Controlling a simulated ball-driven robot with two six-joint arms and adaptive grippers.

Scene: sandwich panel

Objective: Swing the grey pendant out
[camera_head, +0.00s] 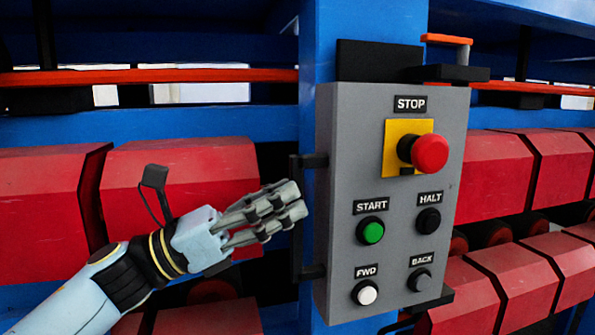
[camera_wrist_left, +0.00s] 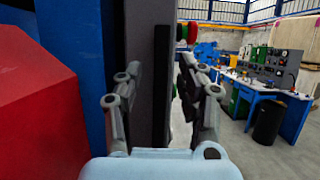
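The grey pendant (camera_head: 340,220) is a box on a blue post, its labelled face turned towards me with a red stop knob (camera_head: 430,154) and several buttons. A black bar handle (camera_head: 296,250) runs upright along its left side. My left gripper (camera_head: 297,200) is at the handle's mid-height, its fingers partly covering the bar. In the left wrist view my fingers (camera_wrist_left: 163,103) are apart, with the dark upright bar (camera_wrist_left: 161,85) in the gap between them. I cannot tell whether they touch it. My right gripper is not in view.
Red blocks (camera_head: 180,180) line the blue machine frame on both sides of the pendant. An orange rail (camera_head: 150,76) runs behind at the upper left. In the left wrist view a blue workbench (camera_wrist_left: 255,95) and a black bin (camera_wrist_left: 268,123) stand off to the right across open floor.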

